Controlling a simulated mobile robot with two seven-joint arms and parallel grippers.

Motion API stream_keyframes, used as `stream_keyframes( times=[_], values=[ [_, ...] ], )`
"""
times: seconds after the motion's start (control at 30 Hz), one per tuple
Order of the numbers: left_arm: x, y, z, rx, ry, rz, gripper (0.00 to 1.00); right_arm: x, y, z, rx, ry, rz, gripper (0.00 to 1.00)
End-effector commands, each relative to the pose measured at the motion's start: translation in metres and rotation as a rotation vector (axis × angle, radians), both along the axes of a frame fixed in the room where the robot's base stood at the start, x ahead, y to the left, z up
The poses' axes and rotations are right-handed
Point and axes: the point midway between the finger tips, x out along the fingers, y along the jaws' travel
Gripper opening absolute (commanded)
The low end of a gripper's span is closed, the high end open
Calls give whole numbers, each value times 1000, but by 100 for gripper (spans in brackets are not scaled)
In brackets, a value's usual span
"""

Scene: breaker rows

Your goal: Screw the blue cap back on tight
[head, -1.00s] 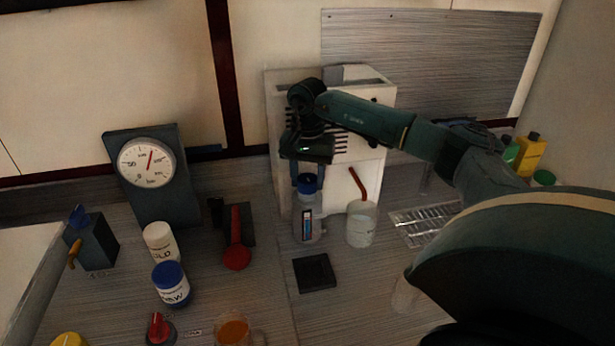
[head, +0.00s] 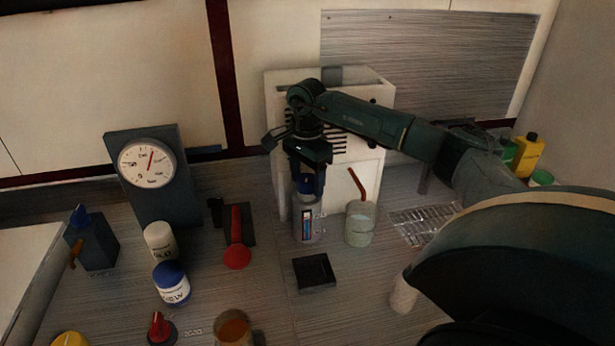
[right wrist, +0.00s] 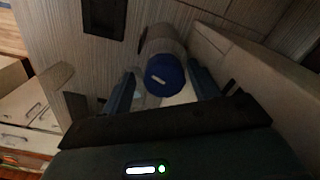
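The blue cap (head: 305,184) sits on the mouth of a clear bottle (head: 306,228) with a label, which stands upright in front of the white box. My right gripper (head: 308,190) points down over the bottle with a finger on either side of the cap. In the right wrist view its fingers (right wrist: 162,88) are apart, with visible gaps beside the cap. Whether the cap is tight cannot be seen. My left gripper is not in view.
The white box (head: 350,178) is just behind. A black square pad (head: 315,272) lies in front. A red-handled lever (head: 236,245) and a blue-lidded jar (head: 171,285) are left.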

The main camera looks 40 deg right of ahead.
Motion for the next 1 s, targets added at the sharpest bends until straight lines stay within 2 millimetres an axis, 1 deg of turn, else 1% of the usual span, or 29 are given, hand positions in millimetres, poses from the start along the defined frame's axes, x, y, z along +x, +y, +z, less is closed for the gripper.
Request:
stream_keyframes(
  times=[0.03, 0.17, 0.27, 1.0],
  values=[
    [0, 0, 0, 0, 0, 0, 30, 1, -8, 2, -9, -8, -22, 60],
    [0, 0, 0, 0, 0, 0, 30, 1, -8, 3, -9, -10, -18, 60],
    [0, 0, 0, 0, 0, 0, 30, 1, -8, 3, -9, -11, 41, 60],
    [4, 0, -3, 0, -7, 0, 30, 1, -3, 1, -5, -3, 1225, 60]
  ],
)
